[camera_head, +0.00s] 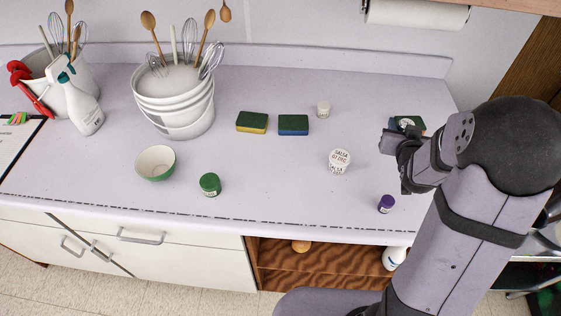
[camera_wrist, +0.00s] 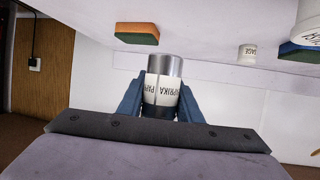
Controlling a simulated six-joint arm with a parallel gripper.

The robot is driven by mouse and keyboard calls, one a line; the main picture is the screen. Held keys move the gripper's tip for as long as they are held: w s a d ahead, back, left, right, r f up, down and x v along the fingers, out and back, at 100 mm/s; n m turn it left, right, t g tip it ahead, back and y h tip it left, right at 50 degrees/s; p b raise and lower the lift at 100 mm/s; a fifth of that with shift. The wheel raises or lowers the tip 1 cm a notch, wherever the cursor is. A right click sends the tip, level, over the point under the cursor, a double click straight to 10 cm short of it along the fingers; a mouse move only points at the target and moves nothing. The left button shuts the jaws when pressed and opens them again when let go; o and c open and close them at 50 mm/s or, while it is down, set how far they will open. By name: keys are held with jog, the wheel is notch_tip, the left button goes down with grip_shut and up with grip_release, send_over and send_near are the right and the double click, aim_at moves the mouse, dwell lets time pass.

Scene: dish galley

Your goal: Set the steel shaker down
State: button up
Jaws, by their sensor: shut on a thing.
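My gripper (camera_head: 396,142) is over the right part of the counter. In the wrist view, my gripper (camera_wrist: 163,98) is shut on the steel shaker (camera_wrist: 164,67), with one dark blue finger on each side. The shaker is a small cylinder with a bright steel end and a white label reading PAPRIKA. In the head view the shaker is largely hidden by my gripper. The wrist picture is upside down, with the counter (camera_wrist: 210,40) along its top. I cannot tell whether the shaker touches the counter (camera_head: 270,165).
A sponge (camera_wrist: 136,34) lies near the shaker. A salsa tub (camera_head: 340,161), a purple-lidded jar (camera_head: 386,204) and a small white jar (camera_head: 323,109) stand left of or below my gripper. Two sponges (camera_head: 252,122) (camera_head: 293,125), a green jar (camera_head: 210,184), a bowl (camera_head: 155,163) and buckets (camera_head: 181,124) are farther left.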

jog(key=w+a+n+y+b, duration=0.25)
jog(key=a+n+y, duration=0.2)
jog(key=a, duration=1.65)
jog(key=r+n+g+y+b, duration=0.1)
jog(key=n+y+b, duration=0.2)
jog(key=y, duration=0.1)
send_over(264, 155)
jog(key=shift+a, duration=0.1)
jog(key=shift+f, duration=4.95)
jog(key=shift+f, duration=0.1)
jog(key=shift+f, duration=0.15)
jog(key=o, duration=1.1)
jog(key=shift+h, duration=0.25)
